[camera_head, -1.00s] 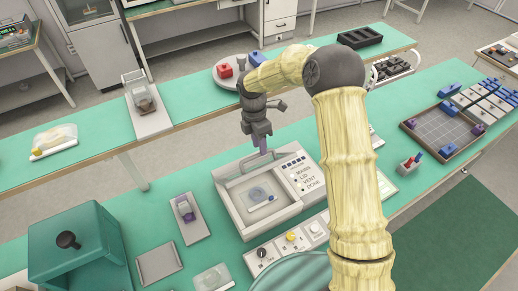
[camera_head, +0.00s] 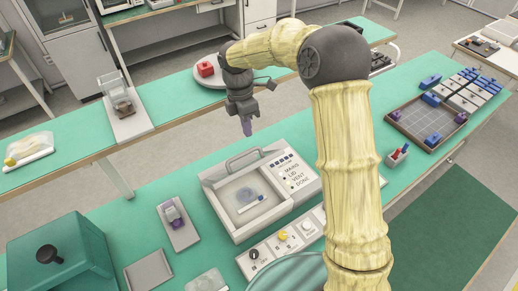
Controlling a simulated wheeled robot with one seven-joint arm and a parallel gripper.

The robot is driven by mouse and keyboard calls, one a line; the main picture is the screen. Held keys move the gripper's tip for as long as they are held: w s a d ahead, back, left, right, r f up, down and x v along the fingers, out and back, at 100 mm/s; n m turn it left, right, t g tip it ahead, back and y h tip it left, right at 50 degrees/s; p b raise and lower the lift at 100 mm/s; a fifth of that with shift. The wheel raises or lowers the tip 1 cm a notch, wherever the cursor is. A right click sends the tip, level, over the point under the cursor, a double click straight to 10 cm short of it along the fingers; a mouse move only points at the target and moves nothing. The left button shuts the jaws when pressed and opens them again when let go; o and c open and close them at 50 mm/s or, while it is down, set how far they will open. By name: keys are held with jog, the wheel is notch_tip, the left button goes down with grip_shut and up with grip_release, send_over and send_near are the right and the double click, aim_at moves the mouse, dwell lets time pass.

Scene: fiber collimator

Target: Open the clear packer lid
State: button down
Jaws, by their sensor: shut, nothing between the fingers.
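The packer (camera_head: 309,203) is a pale box in the middle of the bench, with a labelled panel on its right side. Its clear lid (camera_head: 226,193) shows a round patch and a small white stick through it. A grey bar handle (camera_head: 256,151) rises at the packer's back edge. I cannot tell for sure whether the lid is lifted at all. My gripper (camera_head: 247,132) is shut and empty. It points down above and behind the handle, and appears apart from it.
A control strip with knobs (camera_head: 283,236) lies in front of the packer. A grey tray with a purple-topped part (camera_head: 173,215) and a teal box (camera_head: 75,250) are to the left. A red block (camera_head: 206,69) sits on a round plate behind. A sectioned tray (camera_head: 405,121) is at right.

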jog(key=s+d+f+m+t+y+b, duration=0.1)
jog(key=s+d+f+m+b, duration=0.3)
jog(key=s+d+m, duration=0.7)
jog(key=s+d+f+m+y+b, duration=0.1)
jog(key=s+d+f+m, duration=0.55)
jog(key=m, duration=0.85)
jog(key=a+f+m+g+y+b, duration=0.45)
jog(key=f+m+y+b, duration=0.25)
jog(key=f+m+y, duration=0.45)
jog(key=w+d+m+t+y+b, duration=0.2)
jog(key=w+m+y, duration=0.3)
jog(key=m, duration=0.3)
jog(key=w+d+f+m+t+y+b, duration=0.1)
jog(key=w+d+m+t+y+b, duration=0.2)
jog(key=m, duration=0.5)
jog(key=w+t+y+b, duration=0.1)
jog(key=w+t+y, duration=0.1)
jog(key=y, duration=0.1)
jog(key=shift+w+f, duration=0.25)
jog(key=shift+w, duration=0.1)
